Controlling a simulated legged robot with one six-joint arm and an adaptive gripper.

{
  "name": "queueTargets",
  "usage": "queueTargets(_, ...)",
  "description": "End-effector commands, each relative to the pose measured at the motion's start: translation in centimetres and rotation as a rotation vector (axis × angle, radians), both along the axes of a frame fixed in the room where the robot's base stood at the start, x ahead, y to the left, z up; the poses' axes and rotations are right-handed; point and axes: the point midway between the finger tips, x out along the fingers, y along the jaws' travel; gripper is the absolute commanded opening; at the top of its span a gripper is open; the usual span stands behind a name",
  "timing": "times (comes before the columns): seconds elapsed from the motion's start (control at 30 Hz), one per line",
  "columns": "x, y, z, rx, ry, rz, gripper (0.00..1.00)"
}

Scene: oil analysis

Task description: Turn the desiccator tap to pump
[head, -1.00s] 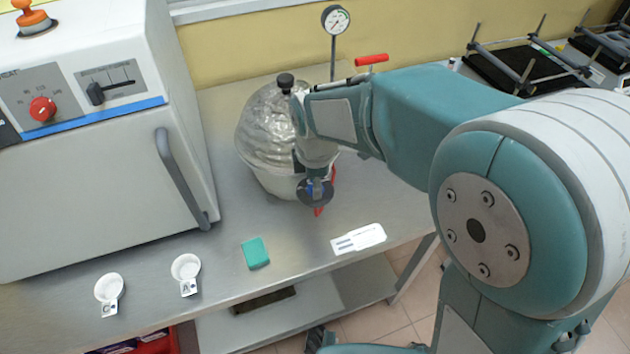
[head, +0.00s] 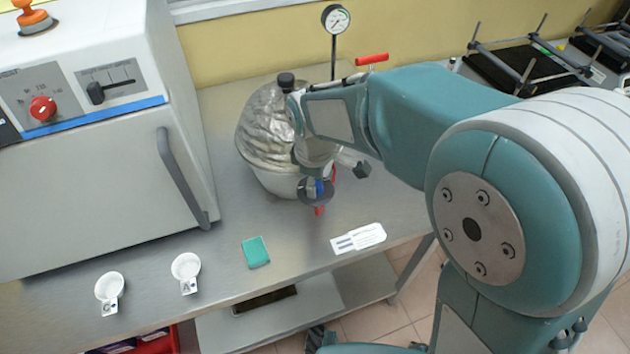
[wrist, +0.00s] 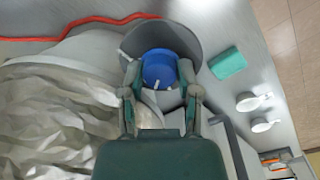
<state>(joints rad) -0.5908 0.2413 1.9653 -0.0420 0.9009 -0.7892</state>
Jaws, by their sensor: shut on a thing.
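The desiccator (head: 262,135) is a round vessel with a crinkled silver dome, a black top knob and a pale base, on the steel bench. Its tap is a blue knob (wrist: 160,68) on a grey disc (wrist: 192,38) at the vessel's front. The disc also shows in the head view (head: 314,197), low on the vessel. My gripper (wrist: 159,76) has a finger on each side of the blue knob and is shut on it. White marks show beside the knob, but I cannot read any label or the tap's setting. My wrist hides part of the dome.
A gauge (head: 336,19) on a post stands behind the desiccator. A white oven (head: 90,190) stands at left. A green block (head: 255,252), a white card (head: 358,238) and two small white dishes (head: 186,267) (head: 109,287) lie along the bench front. A red hose (wrist: 90,22) runs from the tap area.

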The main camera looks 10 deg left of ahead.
Motion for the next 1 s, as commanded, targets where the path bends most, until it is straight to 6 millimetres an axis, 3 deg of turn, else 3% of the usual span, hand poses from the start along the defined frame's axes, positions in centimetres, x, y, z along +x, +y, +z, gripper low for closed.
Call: queueTargets(1.0, 0.13, 0.23, 0.13, 0.005, -0.005, -0.962, 0.00)
